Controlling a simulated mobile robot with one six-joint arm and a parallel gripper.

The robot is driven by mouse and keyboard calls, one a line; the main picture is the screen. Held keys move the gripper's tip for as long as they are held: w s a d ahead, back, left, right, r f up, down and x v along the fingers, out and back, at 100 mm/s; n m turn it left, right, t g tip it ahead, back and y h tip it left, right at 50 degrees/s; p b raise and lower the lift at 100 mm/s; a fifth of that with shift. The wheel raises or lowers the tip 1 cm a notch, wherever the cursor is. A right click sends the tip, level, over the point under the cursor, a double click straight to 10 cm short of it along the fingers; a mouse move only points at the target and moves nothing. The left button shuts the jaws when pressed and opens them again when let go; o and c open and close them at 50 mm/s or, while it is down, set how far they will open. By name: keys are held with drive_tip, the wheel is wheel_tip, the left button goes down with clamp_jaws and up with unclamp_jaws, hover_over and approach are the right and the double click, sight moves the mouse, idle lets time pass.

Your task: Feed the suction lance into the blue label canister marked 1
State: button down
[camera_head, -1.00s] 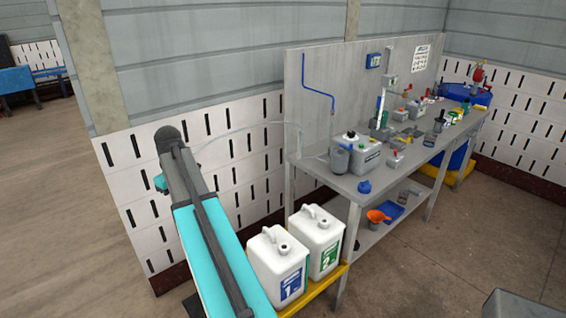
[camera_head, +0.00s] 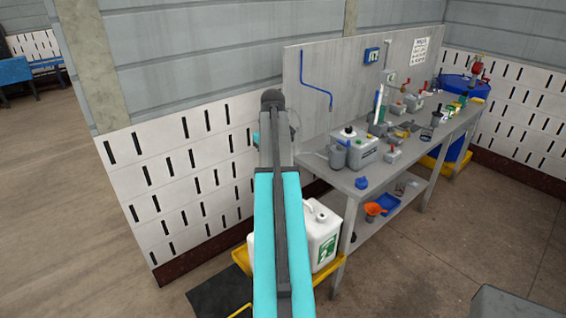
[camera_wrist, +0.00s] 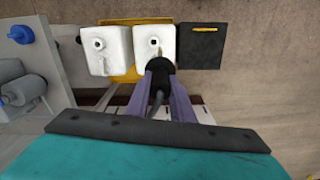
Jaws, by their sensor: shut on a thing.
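The canister marked 1 (camera_head: 251,252) is white and almost wholly hidden behind my arm in the head view. In the wrist view it is the right-hand white canister (camera_wrist: 147,38), with a dark round mouth on top; its label does not show there. My gripper (camera_wrist: 160,78) is shut on the suction lance (camera_wrist: 160,65), a black-headed piece held between the two fingers. The lance and fingers overlap the near edge of canister 1. A thin tan part reaches toward the mouth; I cannot tell whether it is above or inside it.
The green-label canister 2 (camera_head: 322,237) stands beside canister 1, on the bench side. Both stand on a yellow tray (camera_head: 242,256). A dark mat (camera_wrist: 199,52) lies on the other side. The grey workbench (camera_head: 380,170), crowded with bottles and tools, is close by.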

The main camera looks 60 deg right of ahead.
drive_tip(key=shift+s+d+r+m, duration=0.15)
drive_tip(key=shift+s+d+r, duration=0.05)
drive_tip(key=shift+s+d, duration=0.4)
drive_tip(key=shift+s+d+r+m, duration=0.2)
drive_tip(key=shift+s+d, duration=0.2)
drive_tip(key=shift+s, duration=0.25)
drive_tip(key=shift+a+p, duration=0.1)
drive_tip(key=shift+p, duration=0.3)
wheel_tip(320, 180, down, 5)
drive_tip(key=shift+r+b, duration=0.2)
drive_tip(key=shift+b, duration=0.7)
drive_tip(key=shift+p, duration=0.35)
idle(0.4)
drive_tip(key=shift+f, duration=0.4)
drive_tip(key=shift+f+b, duration=1.05)
drive_tip(key=shift+f, duration=1.5)
drive_tip(key=shift+f, duration=0.3)
